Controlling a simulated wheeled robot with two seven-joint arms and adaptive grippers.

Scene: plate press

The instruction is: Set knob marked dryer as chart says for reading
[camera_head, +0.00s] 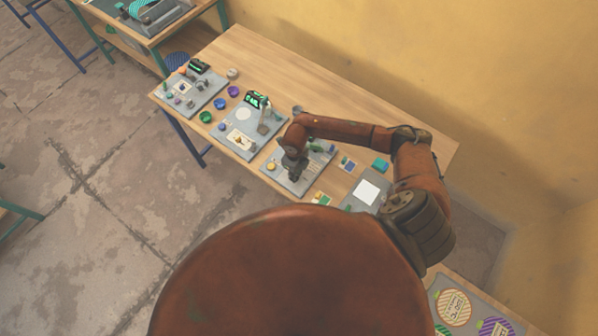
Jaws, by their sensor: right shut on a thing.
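My right gripper (293,172) reaches down onto the third grey panel (306,184) on the wooden table. It is shut on a small part there, most likely a knob, which its fingers hide. The second grey panel (226,147) has a lit green display (257,99), a white disc (243,114) and a small chart card (240,139). The far-left grey panel (207,100) has another green display (200,66) and several small knobs. The labels and readings are too small to make out. My left gripper is not in view.
A grey board with a white sheet (367,191) lies right of my gripper. The back of the wooden table (310,76) is clear up to the yellow wall.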

